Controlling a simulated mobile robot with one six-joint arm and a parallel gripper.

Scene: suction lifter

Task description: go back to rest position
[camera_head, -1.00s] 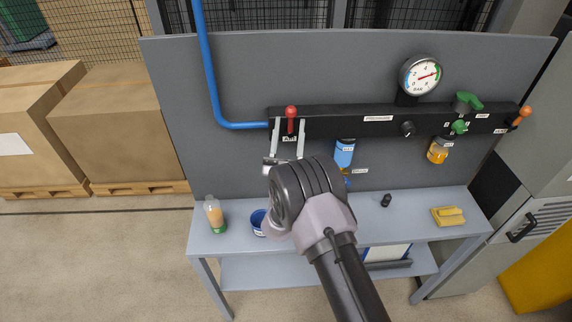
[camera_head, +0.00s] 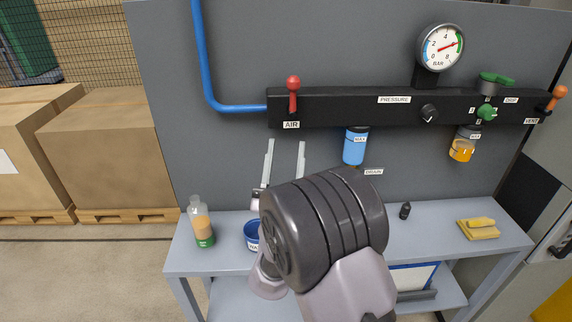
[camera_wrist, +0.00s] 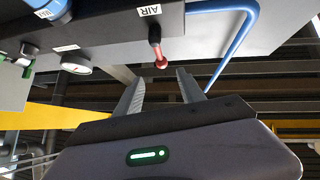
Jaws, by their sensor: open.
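My gripper (camera_head: 286,143) is open and empty, its two pale fingers pointing up below the AIR label in the head view. The red AIR lever (camera_head: 293,86) points up on the black panel, above the fingertips and apart from them. In the wrist view the open gripper (camera_wrist: 160,76) shows two grey fingers, with the red lever knob (camera_wrist: 161,63) beyond and between their tips. My dark wrist hides part of the bench and the lower board.
A grey bench (camera_head: 420,235) carries a bottle (camera_head: 201,222), a blue bowl (camera_head: 252,236), a small black object (camera_head: 405,211) and a yellow cloth (camera_head: 478,228). The panel holds a gauge (camera_head: 440,47), blue bowl filter (camera_head: 355,147) and amber bowl (camera_head: 462,149). Boxes (camera_head: 100,160) stand left.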

